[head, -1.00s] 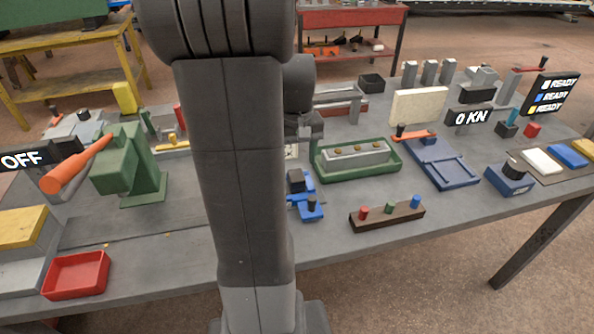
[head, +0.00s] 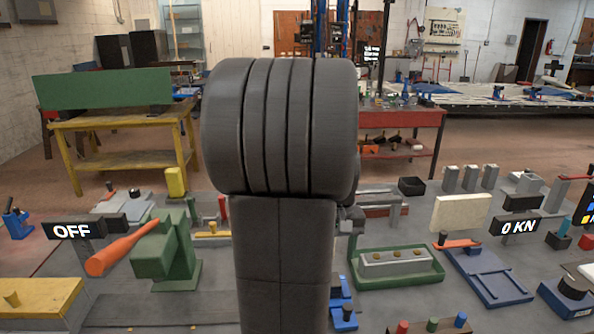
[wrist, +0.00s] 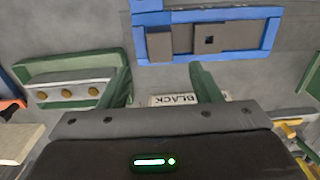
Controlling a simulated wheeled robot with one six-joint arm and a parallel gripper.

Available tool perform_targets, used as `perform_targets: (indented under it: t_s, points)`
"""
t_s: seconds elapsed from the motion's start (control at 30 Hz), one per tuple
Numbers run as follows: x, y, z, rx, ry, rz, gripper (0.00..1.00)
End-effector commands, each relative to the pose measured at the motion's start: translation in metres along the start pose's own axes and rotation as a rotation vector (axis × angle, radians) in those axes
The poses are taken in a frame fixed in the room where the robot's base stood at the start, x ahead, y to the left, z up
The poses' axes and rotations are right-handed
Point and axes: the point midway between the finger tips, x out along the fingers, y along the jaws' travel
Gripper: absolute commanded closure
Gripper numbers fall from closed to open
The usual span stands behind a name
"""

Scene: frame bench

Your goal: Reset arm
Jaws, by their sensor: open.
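My own dark grey arm fills the middle of the head view and hides part of the bench. My gripper (wrist: 160,88) shows in the wrist view as a dark body with two green fingers spread apart, with nothing between them but the grey bench and a label reading BLACK (wrist: 177,99). A blue fixture (wrist: 262,35) with grey blocks lies beyond the fingertips; part of it shows in the head view (head: 343,317). A green tray (wrist: 27,73) holding a grey bar with brass-coloured buttons lies left of the fingers; it also shows in the head view (head: 398,281).
On the bench's left stand a green press (head: 165,255) with an orange handle and an OFF sign (head: 72,231). On the right are a blue plate fixture (head: 488,276), a cream block (head: 461,213) and a 0 KN display (head: 519,226). A yellow table (head: 122,121) stands behind.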

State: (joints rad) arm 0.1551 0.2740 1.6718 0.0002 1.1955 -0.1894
Motion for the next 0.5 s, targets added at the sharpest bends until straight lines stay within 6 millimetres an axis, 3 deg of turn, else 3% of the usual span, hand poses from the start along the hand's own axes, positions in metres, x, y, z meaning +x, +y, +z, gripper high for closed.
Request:
perform_targets:
  t_s: [0.5]
  points:
    - [0.103, 0.000, 0.001, 0.000, -0.004, -0.001, 0.42]
